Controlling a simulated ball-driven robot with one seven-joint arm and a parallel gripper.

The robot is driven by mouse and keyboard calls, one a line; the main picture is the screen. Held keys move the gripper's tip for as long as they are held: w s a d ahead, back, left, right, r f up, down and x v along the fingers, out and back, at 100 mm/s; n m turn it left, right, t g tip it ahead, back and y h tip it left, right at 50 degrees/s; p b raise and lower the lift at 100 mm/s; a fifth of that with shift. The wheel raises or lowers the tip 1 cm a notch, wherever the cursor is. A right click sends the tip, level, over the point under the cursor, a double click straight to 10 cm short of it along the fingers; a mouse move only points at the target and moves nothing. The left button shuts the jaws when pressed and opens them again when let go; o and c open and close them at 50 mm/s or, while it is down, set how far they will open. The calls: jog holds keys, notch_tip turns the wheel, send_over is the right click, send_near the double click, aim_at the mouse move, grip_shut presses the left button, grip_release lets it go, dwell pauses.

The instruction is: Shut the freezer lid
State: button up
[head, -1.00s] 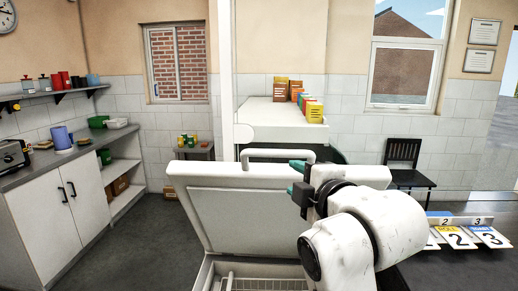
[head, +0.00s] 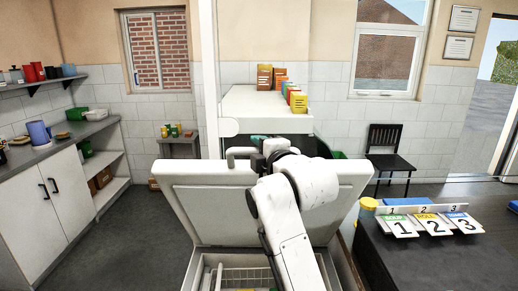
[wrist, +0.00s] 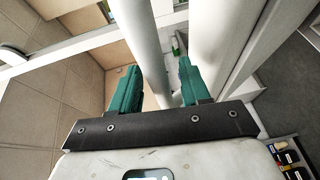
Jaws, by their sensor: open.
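The freezer lid (head: 215,212) is white and stands open, tilted up, in the middle of the head view. Its white bar handle (head: 236,152) shows at the top edge, partly hidden by my arm. The freezer body (head: 196,272) is below, with its inside and a wire basket showing. My gripper (head: 260,141) is at the handle by the lid's top edge. In the wrist view, my gripper (wrist: 158,88) has its two green fingers apart, with a pale bar (wrist: 140,40), seemingly the handle, running between them. I cannot tell whether it touches either finger.
A dark counter (head: 430,260) with numbered cards (head: 432,226) is at the right. A white cabinet (head: 48,205) stands at the left. A white unit with coloured boxes (head: 262,105) is behind the lid. Grey floor is free at the left of the freezer.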

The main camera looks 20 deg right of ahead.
jog(key=shift+c, duration=0.4)
grip_shut()
